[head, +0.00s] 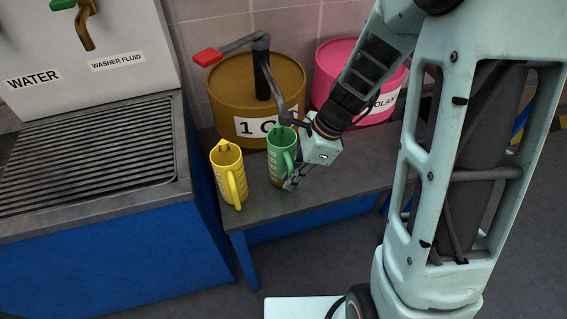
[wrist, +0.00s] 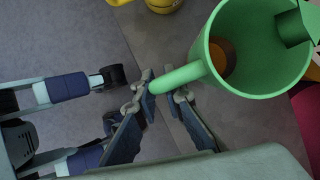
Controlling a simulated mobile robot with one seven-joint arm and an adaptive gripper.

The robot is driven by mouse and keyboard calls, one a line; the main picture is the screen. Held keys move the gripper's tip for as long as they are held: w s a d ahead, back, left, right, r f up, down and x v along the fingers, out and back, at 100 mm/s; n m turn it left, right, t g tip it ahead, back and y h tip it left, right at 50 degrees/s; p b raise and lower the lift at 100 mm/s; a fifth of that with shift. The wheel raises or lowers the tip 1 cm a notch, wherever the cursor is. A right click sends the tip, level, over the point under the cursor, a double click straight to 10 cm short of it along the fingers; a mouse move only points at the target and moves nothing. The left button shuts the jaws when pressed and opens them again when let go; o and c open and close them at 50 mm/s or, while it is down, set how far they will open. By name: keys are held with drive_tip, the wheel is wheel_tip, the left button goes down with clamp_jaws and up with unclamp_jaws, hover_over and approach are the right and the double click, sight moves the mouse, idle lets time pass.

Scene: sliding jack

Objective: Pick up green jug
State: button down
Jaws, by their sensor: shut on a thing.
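The green jug (head: 281,150) stands upright on the grey bench in the head view, in front of the brown drum. My gripper (head: 290,183) is at the jug's right side, by its handle. In the wrist view the jug (wrist: 256,78) fills the upper right, seen from above, with some brown liquid or a brown bottom inside. My gripper (wrist: 164,92) shows there with its two fingers shut on the jug's handle, one on each side of it. Part of the fingers is hidden behind my wrist in the head view.
A yellow jug (head: 229,175) stands just left of the green one. The brown drum (head: 228,97) with a red-handled pump is close behind, and a pink drum (head: 336,62) stands behind to the right. The bench (head: 325,190) has free room at right. A grated counter (head: 85,160) is at left.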

sight(292, 167)
drive_tip(key=shift+r, duration=0.55)
wheel_tip(292, 167, up, 2)
drive_tip(key=shift+r+p, duration=0.2)
drive_tip(key=shift+p, duration=0.35)
drive_tip(key=w+d, duration=0.1)
drive_tip(key=d, duration=1.7)
drive_tip(key=shift+w, duration=0.2)
